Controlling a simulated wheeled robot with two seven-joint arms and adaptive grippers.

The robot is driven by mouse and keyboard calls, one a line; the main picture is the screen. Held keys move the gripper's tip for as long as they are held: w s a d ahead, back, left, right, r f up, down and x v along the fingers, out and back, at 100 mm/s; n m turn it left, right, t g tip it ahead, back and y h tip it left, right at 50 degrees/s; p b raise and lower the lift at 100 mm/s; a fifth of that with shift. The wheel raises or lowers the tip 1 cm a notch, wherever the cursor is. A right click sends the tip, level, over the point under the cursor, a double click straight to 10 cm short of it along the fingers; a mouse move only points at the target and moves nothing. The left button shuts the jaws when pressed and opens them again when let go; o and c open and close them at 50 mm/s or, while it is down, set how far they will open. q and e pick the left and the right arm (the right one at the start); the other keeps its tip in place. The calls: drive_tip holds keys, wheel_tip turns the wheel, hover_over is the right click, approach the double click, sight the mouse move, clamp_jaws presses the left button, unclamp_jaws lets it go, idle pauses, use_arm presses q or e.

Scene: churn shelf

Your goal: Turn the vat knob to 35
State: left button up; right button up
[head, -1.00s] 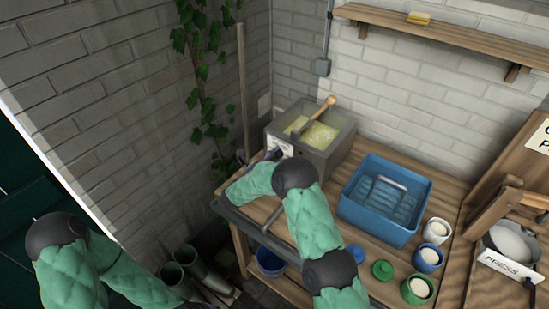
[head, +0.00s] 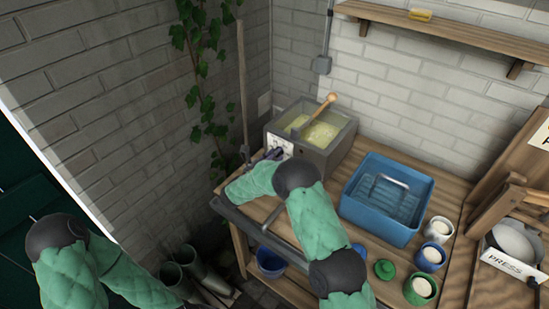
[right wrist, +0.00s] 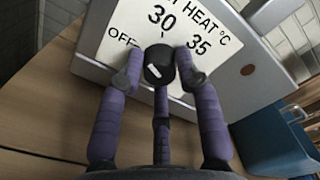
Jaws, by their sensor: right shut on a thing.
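The vat (head: 325,158) is a grey box with yellowish contents at the back left of the bench. Its white dial plate shows OFF, 30 and 35 in the right wrist view (right wrist: 186,22). The black vat knob (right wrist: 159,62) has a white mark on its lower-left face; which label it points to is hard to tell. My right gripper (right wrist: 160,76) has purple fingers on both sides of the knob and is shut on it. In the head view my right gripper (head: 273,154) is at the vat's front. My left arm shows at lower left, but its gripper is out of view.
A wooden-handled tool (head: 324,105) rests in the vat. A blue tub (head: 345,207) stands to its right on the bench. White, blue and green pots stand at the bench's right, by a press (head: 512,262). A wall shelf (head: 440,27) runs above.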

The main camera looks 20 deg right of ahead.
drive_tip(key=m+b, duration=0.2)
drive_tip(key=m, duration=0.2)
drive_tip(key=shift+f+m, duration=0.15)
drive_tip(key=shift+m, duration=0.15)
drive_tip(key=m+b, duration=0.2)
drive_tip(key=m, duration=0.2)
drive_tip(key=shift+m, duration=0.3)
drive_tip(key=m+b, duration=0.4)
drive_tip(key=m, duration=0.1)
drive_tip(key=shift+m+b, duration=1.5)
drive_tip(key=shift+m, duration=1)
drive_tip(key=o, duration=1.2)
drive_tip(key=shift+c, duration=0.2)
